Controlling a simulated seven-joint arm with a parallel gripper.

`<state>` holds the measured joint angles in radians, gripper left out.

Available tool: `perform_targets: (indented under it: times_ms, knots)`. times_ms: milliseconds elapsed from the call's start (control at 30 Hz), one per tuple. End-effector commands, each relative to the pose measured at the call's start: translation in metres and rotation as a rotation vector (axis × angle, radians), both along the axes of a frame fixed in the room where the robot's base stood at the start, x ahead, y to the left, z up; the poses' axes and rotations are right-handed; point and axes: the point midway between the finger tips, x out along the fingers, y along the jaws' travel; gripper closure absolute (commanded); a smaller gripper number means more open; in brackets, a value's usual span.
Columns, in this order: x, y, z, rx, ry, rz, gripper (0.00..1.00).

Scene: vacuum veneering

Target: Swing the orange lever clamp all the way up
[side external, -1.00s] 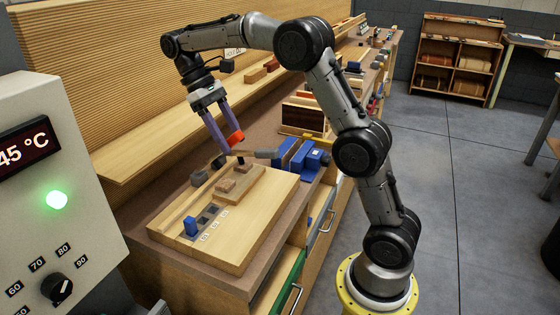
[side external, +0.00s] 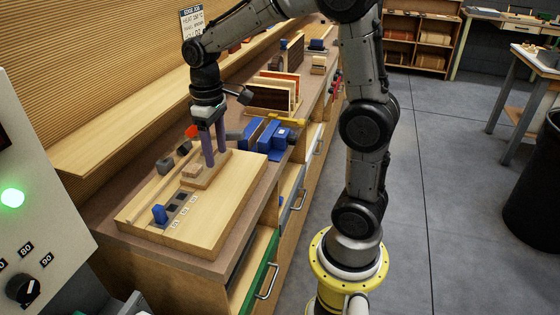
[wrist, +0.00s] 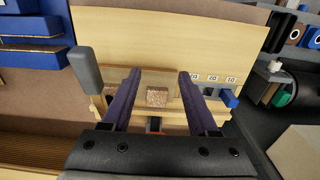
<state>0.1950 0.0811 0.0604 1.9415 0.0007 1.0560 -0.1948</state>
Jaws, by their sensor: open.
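The orange part of the lever clamp (side external: 191,131) shows in the side view just left of my gripper's fingers. In the wrist view a small bit of orange (wrist: 155,124) shows between the fingers, close to the gripper body; the rest is hidden. My gripper (side external: 215,160) points down over the wooden board, with its two purple fingers apart. In the wrist view the gripper (wrist: 158,73) is open, and a small speckled brown block (wrist: 157,96) shows between the fingers. I cannot tell whether a finger touches the clamp.
The pale wooden board (side external: 205,222) lies on the bench, with a small blue block (side external: 159,214) near its front left. Blue blocks (side external: 268,138) stand to the right of my gripper. A grey rounded piece (wrist: 85,70) is left of the fingers in the wrist view.

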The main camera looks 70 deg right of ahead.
Motion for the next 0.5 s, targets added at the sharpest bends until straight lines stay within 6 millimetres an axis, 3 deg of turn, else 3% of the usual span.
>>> perform_targets:
  times_ms: [500]
  knots:
    - [0.003,0.000,0.092,-0.001,-0.003,0.000,0.40]
